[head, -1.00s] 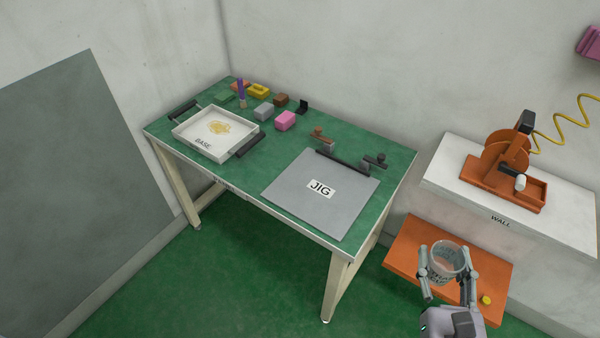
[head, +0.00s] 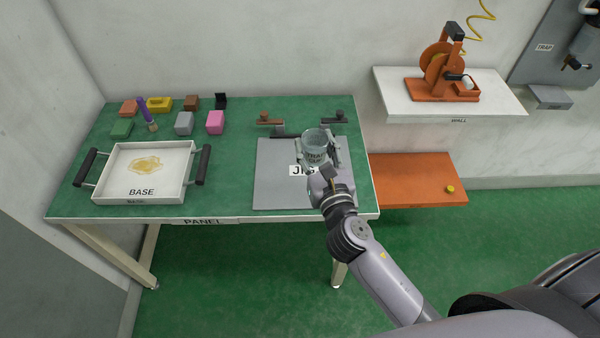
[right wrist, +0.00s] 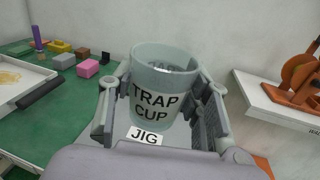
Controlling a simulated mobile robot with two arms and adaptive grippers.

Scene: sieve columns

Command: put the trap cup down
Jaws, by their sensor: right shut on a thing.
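The trap cup (head: 315,142) is a clear, greyish cup with dark lettering. My right gripper (head: 319,156) is shut on it, with a finger on each side, over the grey JIG plate (head: 275,185) on the green table. In the right wrist view the trap cup (right wrist: 160,98) stands upright between the fingers of the right gripper (right wrist: 162,108), its TRAP CUP label facing the camera. The JIG label (right wrist: 145,136) shows just below it. I cannot tell whether the cup touches the plate. My left gripper is not in view.
The white BASE tray (head: 142,197) with yellowish grains sits at the table's left. Two clamps (head: 334,117) stand behind the plate. An orange shelf (head: 420,185) and a white wall shelf (head: 450,100) are at right.

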